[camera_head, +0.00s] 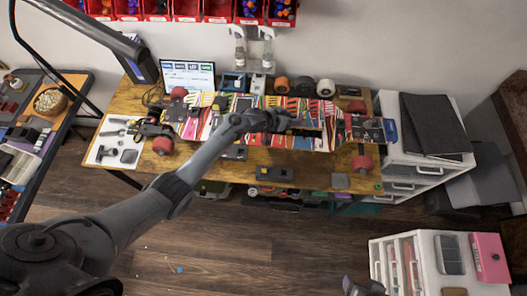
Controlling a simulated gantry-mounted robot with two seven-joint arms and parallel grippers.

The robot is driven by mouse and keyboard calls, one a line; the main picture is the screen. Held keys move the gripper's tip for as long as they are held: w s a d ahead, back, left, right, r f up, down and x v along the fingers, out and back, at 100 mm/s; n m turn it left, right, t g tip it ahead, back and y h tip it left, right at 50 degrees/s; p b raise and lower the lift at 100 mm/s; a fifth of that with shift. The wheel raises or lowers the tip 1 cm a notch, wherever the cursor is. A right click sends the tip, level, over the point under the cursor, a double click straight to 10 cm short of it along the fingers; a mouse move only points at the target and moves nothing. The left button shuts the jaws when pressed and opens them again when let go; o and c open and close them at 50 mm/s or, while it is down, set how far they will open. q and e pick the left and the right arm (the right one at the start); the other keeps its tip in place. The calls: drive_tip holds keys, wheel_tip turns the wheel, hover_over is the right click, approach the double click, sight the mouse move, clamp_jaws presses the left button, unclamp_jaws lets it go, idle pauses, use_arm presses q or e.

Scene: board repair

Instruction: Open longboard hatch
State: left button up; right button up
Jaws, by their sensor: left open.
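The longboard (205,123) lies lengthwise on the wooden workbench (200,168), underside up. Its deck has bright stripes, with reddish wheels at both ends. My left arm reaches in from the lower left. My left gripper (291,121) is open over the right-middle part of the deck, close to a dark strip that may be the hatch edge. The gripper covers part of this area, so I cannot tell whether it touches the board or how the hatch stands. A grey piece at the bottom edge looks like my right gripper (362,288), mostly cut off.
Spray bottles (268,50), a laptop (188,75) and loose wheels (304,87) stand behind the board. A lamp (140,60) is at the back left. White drawers (400,165) adjoin the bench's right end. Small tools lie on the left end; the front strip is partly clear.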

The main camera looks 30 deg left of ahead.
use_arm(q)
drive_tip(key=f+t+b, duration=0.1)
drive_tip(key=s+f+m+t+b, duration=0.1)
drive_tip(key=f+b, duration=0.1)
drive_tip(key=d+f+b, duration=0.1)
drive_tip(key=f, duration=0.1)
drive_tip(key=shift+s+m+t, duration=0.3)
drive_tip(key=shift+s+t, duration=0.05)
drive_tip(key=shift+t, duration=0.05)
drive_tip(key=shift+s+a+r+y+p, duration=0.15)
drive_tip(key=shift+s+r, duration=0.1)
drive_tip(key=shift+r, duration=0.15)
drive_tip(key=shift+s+a+r+y+p, duration=0.1)
drive_tip(key=shift+s+r+y+p, duration=0.1)
drive_tip(key=shift+r, duration=0.2)
drive_tip(key=v, duration=0.9)
drive_tip(key=shift+s+a+f, duration=0.1)
drive_tip(key=shift+s+a, duration=0.05)
drive_tip(key=shift+s, duration=0.1)
drive_tip(key=s, duration=0.1)
drive_tip(key=s+f+p, duration=0.1)
drive_tip(key=s+p, duration=0.1)
drive_tip(key=shift+s+d+f, duration=0.15)
drive_tip(key=shift+d+f, duration=0.1)
use_arm(e)
drive_tip(key=shift+s+x, duration=0.2)
drive_tip(key=shift+x, duration=0.85)
drive_tip(key=shift+a, duration=0.2)
